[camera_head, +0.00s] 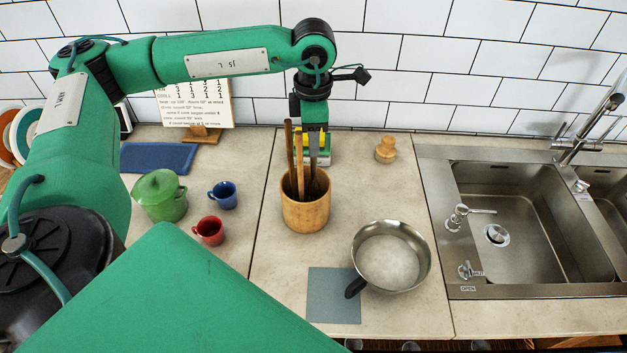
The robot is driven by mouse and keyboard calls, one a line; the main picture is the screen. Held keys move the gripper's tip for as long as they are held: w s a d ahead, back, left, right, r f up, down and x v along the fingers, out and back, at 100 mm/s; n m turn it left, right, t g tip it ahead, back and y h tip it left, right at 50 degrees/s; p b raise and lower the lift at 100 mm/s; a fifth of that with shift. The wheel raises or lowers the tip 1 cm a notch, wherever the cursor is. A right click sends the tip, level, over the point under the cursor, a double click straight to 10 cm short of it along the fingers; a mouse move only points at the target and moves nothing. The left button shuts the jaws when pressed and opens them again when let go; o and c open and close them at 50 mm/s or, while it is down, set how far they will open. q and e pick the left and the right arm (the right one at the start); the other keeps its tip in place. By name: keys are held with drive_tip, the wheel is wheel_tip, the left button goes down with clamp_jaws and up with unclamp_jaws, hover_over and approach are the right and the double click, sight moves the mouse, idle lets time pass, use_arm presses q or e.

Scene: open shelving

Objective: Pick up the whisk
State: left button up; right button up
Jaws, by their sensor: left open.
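I cannot make out a whisk for certain. A wooden utensil pot (305,214) stands upright on the counter, with several long handles (291,158) sticking up out of it; what their lower ends are is hidden inside the pot. My left gripper (315,134) points down at the back of the counter, at the top of the handles in the picture. Its jaws are open, and the handles partly cover it. I cannot tell whether it touches a handle. My right gripper is out of view.
A steel pan (390,257) lies right of the pot, by a grey square mat (333,296). A green lidded pot (159,196), a blue mug (223,195) and a red mug (209,230) stand left. A wooden shaker (385,149) is behind. The sink (520,215) is right.

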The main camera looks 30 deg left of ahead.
use_arm(q)
drive_tip(key=shift+f, duration=0.1)
drive_tip(key=c, duration=0.8)
clamp_jaws()
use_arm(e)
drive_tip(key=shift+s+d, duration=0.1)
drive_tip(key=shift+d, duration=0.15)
use_arm(q)
drive_tip(key=shift+r, duration=0.2)
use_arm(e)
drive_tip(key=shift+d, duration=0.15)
